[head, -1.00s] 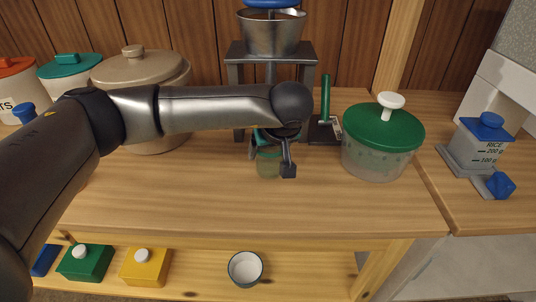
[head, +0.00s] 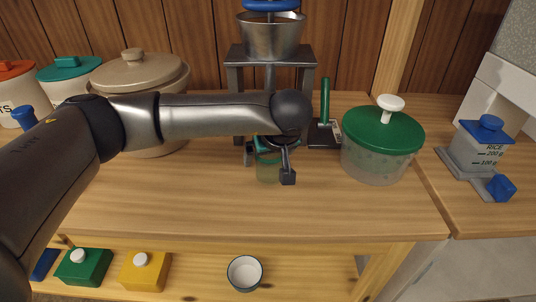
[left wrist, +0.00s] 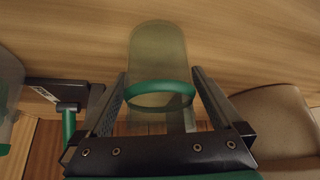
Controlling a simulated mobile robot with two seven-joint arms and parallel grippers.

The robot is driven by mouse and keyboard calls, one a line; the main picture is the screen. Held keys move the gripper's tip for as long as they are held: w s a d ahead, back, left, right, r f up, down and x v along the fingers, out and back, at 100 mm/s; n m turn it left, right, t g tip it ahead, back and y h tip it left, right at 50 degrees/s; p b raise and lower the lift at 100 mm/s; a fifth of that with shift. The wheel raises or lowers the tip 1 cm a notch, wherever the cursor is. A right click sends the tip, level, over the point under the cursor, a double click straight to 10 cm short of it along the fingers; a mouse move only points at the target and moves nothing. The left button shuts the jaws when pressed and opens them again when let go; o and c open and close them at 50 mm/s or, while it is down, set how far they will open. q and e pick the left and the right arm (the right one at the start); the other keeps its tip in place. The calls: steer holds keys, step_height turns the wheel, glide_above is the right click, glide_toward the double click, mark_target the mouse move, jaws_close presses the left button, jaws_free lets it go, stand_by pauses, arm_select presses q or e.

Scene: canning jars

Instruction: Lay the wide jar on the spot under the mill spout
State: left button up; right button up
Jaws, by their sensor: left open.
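The wide jar (head: 268,172) is translucent and greenish with a green ring at its mouth. It appears upright on the counter in front of the mill (head: 270,40), a metal hopper on a grey stand. My left gripper (head: 268,164) is open at the jar. In the left wrist view, the gripper's (left wrist: 159,70) fingers lie on both sides of the jar (left wrist: 160,50), with small gaps showing. My forearm and hand hide the mill's lower part, so the spout and the spot under it cannot be made out. My right gripper is not in view.
A green-lidded tub (head: 378,160) stands to the right, near a green-handled tool (head: 325,125). A beige crock (head: 140,75) stands behind my left arm. The counter's front is clear; a bowl (head: 245,272) sits on the lower shelf.

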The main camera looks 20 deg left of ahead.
arm_select(q)
steer(key=shift+r, duration=0.15)
steer(key=p+v, duration=0.3)
steer(key=v, duration=0.9)
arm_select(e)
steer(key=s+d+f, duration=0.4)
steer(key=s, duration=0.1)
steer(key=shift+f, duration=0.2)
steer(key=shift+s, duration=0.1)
arm_select(q)
steer(key=shift+d, duration=0.1)
stand_by(0.4)
